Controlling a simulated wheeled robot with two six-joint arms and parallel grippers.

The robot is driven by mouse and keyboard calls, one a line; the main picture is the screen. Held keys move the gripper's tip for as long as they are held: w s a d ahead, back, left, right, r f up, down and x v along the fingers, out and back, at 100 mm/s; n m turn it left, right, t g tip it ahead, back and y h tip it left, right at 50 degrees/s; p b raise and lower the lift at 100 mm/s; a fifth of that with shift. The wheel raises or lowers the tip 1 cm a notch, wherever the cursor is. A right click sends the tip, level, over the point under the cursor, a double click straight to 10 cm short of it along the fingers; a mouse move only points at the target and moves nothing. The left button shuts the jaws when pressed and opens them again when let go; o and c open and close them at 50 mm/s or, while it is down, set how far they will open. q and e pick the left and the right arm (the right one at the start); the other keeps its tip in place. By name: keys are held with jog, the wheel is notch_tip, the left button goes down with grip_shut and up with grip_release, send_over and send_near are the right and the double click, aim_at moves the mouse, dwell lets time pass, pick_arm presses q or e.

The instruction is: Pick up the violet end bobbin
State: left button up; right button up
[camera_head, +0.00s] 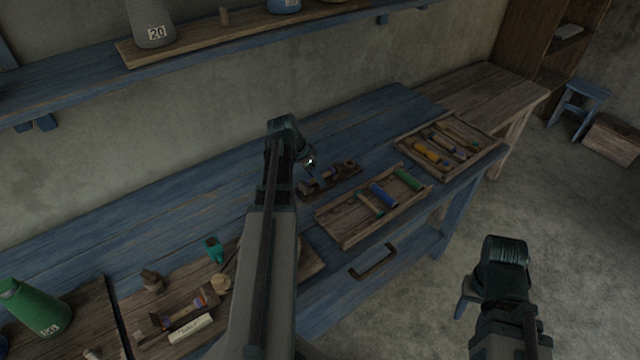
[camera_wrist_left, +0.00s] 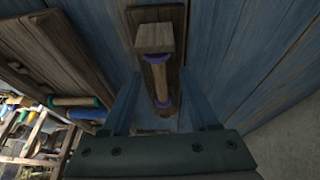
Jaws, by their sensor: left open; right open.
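The violet end bobbin (camera_wrist_left: 160,82) shows in the left wrist view as a pale wooden spool with a violet ring at each end. It lies in a wooden holder (camera_wrist_left: 153,35) on the blue bench. In the head view the dark wooden holder (camera_head: 345,173) is partly behind my left gripper (camera_head: 311,164), and the bobbin is too small to make out. My left gripper is open in the left wrist view, one finger on each side of the bobbin, apart from it. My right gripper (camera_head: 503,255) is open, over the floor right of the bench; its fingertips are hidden.
A wooden tray (camera_head: 345,238) with green and blue bobbins lies right of the holder, and a tool tray (camera_head: 483,150) lies beyond it. Another wooden board with small items is at the bench's front left. The bench (camera_head: 365,115) is clear behind the holder.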

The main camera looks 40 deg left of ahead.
pick_arm(q)
grip_shut()
dwell(0.3)
jog(key=shift+r, duration=0.1)
pick_arm(e)
jog(key=shift+r, duration=0.1)
